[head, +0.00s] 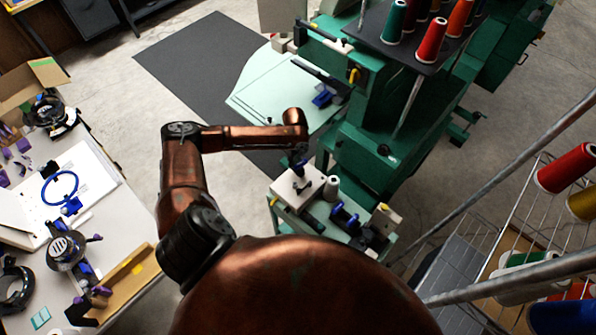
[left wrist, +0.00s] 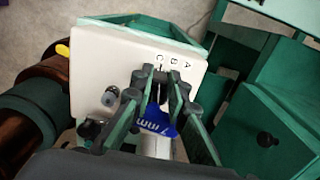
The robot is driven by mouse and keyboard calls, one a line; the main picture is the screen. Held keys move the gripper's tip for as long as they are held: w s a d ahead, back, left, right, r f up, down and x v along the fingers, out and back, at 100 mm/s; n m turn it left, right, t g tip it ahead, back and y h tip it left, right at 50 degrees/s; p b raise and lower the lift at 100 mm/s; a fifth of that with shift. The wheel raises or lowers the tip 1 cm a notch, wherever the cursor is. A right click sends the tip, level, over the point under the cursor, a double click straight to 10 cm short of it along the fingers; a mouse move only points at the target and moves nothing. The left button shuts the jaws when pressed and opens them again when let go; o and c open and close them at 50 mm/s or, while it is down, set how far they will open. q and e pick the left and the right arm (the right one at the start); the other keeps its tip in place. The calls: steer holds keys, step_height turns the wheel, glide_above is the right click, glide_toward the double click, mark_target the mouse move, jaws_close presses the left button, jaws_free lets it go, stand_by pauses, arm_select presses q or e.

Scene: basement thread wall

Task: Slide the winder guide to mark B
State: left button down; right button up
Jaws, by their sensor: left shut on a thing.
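A white winder plate (left wrist: 112,65) with the printed marks A, B and C (left wrist: 174,61) fills the middle of the left wrist view. The plate also shows in the head view (head: 286,186) on the green machine's side shelf. My left gripper (left wrist: 157,80) is shut on the winder guide (left wrist: 157,93), a small dark piece mostly hidden between the fingers. The fingertips sit close to mark C, the leftmost mark, with B and A to their right. In the head view my left gripper (head: 299,170) is small above the plate. My right gripper is out of view.
A white thread cone (head: 332,188) stands beside the plate. A blue piece marked "7 mm" (left wrist: 158,122) lies below the fingers. Blue and black parts (head: 345,217) sit nearby. The green machine (head: 375,135) rises behind; a wire rack (head: 500,240) stands right.

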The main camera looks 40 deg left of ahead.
arm_select(q)
steer(key=shift+w, duration=0.3)
steer(key=shift+w+d, duration=0.1)
steer(key=shift+w, duration=0.4)
steer(key=c, duration=2)
jaws_free()
steer(key=shift+o, duration=0.2)
step_height(320, 180, up, 6)
steer(key=p, duration=0.6)
